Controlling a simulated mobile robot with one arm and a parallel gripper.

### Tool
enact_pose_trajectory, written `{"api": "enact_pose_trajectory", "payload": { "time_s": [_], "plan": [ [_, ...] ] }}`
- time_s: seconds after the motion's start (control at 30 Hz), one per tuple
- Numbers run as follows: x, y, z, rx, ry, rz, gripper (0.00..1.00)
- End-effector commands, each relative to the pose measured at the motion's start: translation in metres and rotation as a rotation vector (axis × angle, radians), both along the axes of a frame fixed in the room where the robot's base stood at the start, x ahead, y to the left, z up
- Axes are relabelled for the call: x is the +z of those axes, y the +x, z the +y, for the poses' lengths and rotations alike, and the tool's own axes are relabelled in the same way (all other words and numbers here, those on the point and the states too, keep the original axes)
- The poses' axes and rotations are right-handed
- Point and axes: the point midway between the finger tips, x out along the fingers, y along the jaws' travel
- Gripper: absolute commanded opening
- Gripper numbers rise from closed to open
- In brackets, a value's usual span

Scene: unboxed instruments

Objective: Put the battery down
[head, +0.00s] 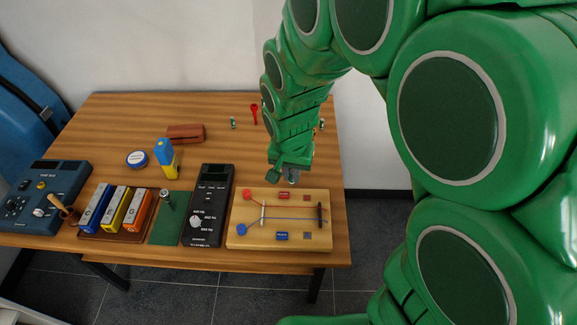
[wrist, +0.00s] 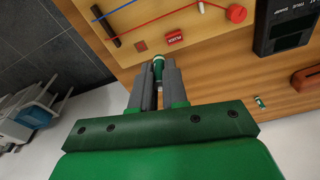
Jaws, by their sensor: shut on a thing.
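My gripper (head: 290,177) is above the wooden table, just behind the wooden circuit board (head: 240,230). In the wrist view my gripper (wrist: 158,82) is shut on a small green battery (wrist: 158,66), whose end sticks out between the fingertips. The battery is close to the near edge of the circuit board (wrist: 205,45) in that view; I cannot tell its height above the table. In the head view the held battery is mostly hidden by the fingers. A second small green-and-white cylinder (head: 233,123) lies on the table behind; it also shows in the wrist view (wrist: 260,102).
The board carries red and blue wires and small blocks. Left of it are a black multimeter (head: 208,207), a green mat (head: 170,232), coloured boxes (head: 113,209) and a blue instrument (head: 45,195). A brown block (head: 186,133) and red tool (head: 254,112) lie behind. The table's back left is clear.

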Motion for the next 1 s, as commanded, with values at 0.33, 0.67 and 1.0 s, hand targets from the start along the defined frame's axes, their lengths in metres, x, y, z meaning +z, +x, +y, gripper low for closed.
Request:
{"api": "enact_pose_trajectory", "payload": {
  "time_s": [0.33, 0.67, 1.0],
  "plan": [
    [0.007, -0.005, 0.002, 0.0, 0.001, 0.0, 0.0],
    [0.019, 0.043, 0.056, 0.013, 0.001, -0.001, 0.0],
    [0.029, 0.081, 0.136, 0.047, -0.001, 0.001, 0.0]
  ]
}}
